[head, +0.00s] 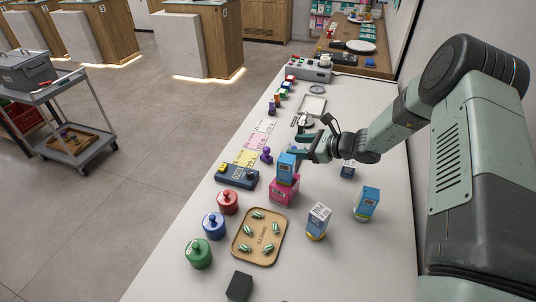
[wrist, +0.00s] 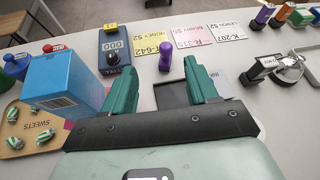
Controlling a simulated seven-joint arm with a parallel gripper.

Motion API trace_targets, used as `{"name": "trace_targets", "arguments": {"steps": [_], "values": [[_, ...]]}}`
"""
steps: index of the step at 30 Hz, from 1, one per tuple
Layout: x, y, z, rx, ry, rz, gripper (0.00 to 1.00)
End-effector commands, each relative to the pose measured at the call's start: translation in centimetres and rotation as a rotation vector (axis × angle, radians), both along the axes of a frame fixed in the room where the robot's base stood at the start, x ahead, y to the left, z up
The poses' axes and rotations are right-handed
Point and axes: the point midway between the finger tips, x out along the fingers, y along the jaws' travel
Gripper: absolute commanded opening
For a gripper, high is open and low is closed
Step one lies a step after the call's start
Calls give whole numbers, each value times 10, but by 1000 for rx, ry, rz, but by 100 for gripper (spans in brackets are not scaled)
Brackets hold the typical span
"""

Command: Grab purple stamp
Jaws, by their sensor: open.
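The purple stamp (head: 266,154) stands upright on the white counter in the head view, beside a row of coloured cards. In the wrist view the purple stamp (wrist: 165,55) shows just beyond my fingertips, between their lines and nearer the right one. My gripper (head: 312,145) is above the counter, to the right of the stamp and apart from it. In the wrist view my gripper (wrist: 161,72) has its two green fingers wide apart with nothing between them.
A blue box (head: 287,166) on a pink box (head: 284,190) stands close to my gripper; it fills the wrist view's left (wrist: 68,80). Several other coloured stamps (wrist: 278,16) stand farther along the counter.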

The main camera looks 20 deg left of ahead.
Motion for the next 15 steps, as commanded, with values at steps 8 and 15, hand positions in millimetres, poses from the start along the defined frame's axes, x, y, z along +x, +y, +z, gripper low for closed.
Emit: {"name": "trace_targets", "arguments": {"steps": [8,15], "values": [[8,13,-37,53,78,-83,58],[17,45,-51,50,77,-82,58]]}}
